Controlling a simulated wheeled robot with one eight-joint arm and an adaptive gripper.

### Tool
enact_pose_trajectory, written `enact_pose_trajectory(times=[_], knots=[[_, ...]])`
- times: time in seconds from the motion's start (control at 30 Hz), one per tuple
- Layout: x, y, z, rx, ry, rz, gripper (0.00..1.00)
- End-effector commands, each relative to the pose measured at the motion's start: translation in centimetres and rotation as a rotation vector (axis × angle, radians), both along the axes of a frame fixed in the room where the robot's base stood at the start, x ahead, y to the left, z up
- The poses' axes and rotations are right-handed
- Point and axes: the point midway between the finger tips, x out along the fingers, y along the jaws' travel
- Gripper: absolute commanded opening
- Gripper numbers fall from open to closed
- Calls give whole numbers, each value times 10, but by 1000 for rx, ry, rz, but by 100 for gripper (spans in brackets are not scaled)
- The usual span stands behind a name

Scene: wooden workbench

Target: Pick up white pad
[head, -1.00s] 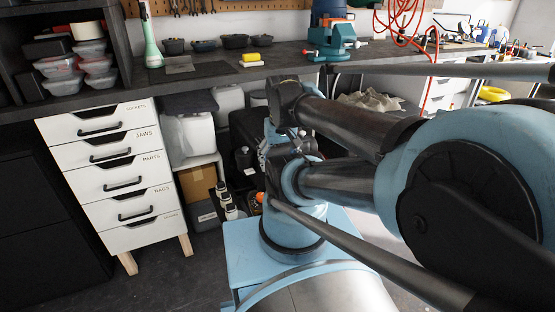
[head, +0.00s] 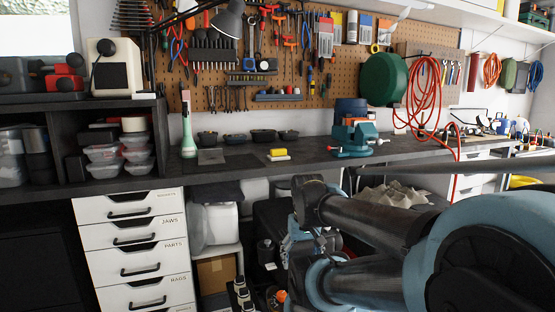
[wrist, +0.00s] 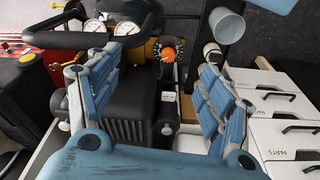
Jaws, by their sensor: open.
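A small white pad (head: 279,158) lies on the workbench (head: 330,150) in the head view, with a yellow block (head: 279,152) on top of it. Much of its upper face is hidden by that block. My gripper (wrist: 155,100) is open and empty in the wrist view, its two blue fingers spread apart. In the head view my gripper is in front of the bench and below its top, nearer to me than the pad and partly hidden by my arm. The pad is not seen in the wrist view.
Dark bowls (head: 262,136) stand behind the pad, a green bottle (head: 188,135) to its left, and a blue-green vise (head: 354,138) to its right. White drawers (head: 140,244) are under the bench. The wrist view shows a machine with gauges (wrist: 126,28) beyond my fingers.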

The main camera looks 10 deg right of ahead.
Motion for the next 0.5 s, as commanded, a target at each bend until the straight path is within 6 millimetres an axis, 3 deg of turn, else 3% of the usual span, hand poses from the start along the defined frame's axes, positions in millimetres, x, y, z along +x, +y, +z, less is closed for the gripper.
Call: enact_pose_trajectory(times=[0.27,0.37,0.5], knots=[[-6,0,9,2,-10,-9,77],[4,0,26,8,-6,-42,77],[31,1,67,24,7,-132,77]])
